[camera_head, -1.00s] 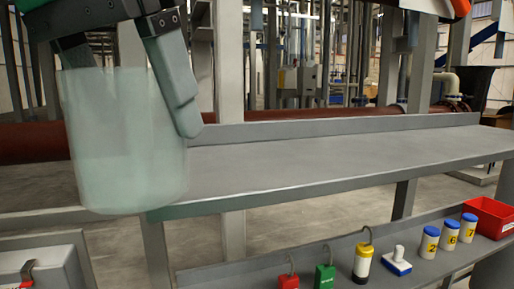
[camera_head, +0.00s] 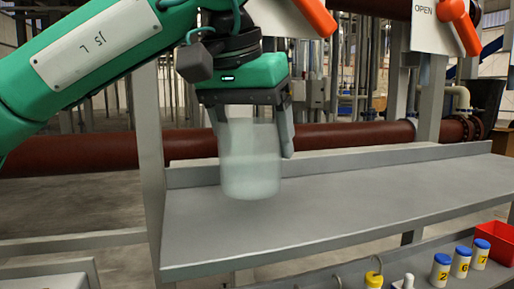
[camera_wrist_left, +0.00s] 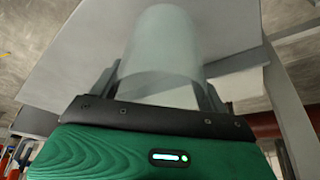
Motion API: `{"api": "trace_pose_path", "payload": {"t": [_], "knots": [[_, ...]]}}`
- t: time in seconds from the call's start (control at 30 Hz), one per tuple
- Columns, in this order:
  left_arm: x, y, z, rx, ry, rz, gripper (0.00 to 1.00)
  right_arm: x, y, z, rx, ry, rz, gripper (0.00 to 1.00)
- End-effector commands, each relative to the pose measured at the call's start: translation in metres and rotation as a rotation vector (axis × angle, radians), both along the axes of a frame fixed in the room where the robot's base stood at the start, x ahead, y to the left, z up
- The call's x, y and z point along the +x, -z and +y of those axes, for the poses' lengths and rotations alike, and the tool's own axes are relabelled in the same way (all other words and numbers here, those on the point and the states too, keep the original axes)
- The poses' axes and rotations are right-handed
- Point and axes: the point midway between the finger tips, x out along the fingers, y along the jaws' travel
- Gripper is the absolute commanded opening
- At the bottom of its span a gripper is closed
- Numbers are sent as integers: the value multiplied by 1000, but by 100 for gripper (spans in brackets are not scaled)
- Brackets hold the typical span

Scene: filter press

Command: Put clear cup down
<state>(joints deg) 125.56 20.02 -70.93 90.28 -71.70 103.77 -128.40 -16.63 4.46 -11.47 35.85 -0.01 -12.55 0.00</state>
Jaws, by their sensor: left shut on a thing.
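The clear cup (camera_head: 250,165) is a pale, see-through cylinder, held upright by my left gripper (camera_head: 252,140). The gripper's two grey fingers are shut on its sides from above. The cup is over the grey metal shelf (camera_head: 370,195), towards its left part. I cannot tell for sure whether its base touches the shelf. In the left wrist view the cup (camera_wrist_left: 162,50) shows between the fingers, with the shelf (camera_wrist_left: 85,60) behind it. My right gripper is not in view.
A lower shelf at the bottom right holds several numbered bottles with blue lids (camera_head: 462,262) and a red bin (camera_head: 496,240). Orange handles (camera_head: 461,22) and a dark red pipe (camera_head: 345,135) are behind. The upper shelf is clear to the right of the cup.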

Motion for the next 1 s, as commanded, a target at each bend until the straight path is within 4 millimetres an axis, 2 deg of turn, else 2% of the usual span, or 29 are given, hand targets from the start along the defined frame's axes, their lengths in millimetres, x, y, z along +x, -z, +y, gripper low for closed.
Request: {"api": "trace_pose_path", "payload": {"t": [0.1, 0.2, 0.37, 0.77, 0.8, 0.9, 1.0], "knots": [[14, -2, -8, 1, -1, 2, 54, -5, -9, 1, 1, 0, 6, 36], [12, 16, -5, 2, 1, 0, 54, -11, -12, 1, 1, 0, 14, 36], [11, 33, -5, 1, 0, 0, 54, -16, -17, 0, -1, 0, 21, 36], [11, 39, -6, 0, 0, -1, 54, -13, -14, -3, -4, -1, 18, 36], [11, 39, -6, 0, 0, -1, 83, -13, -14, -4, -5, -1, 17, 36], [11, 38, -6, 0, 0, -1, 99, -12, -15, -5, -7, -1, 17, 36], [11, 38, -6, 0, 0, -1, 99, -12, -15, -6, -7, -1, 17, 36]]}}
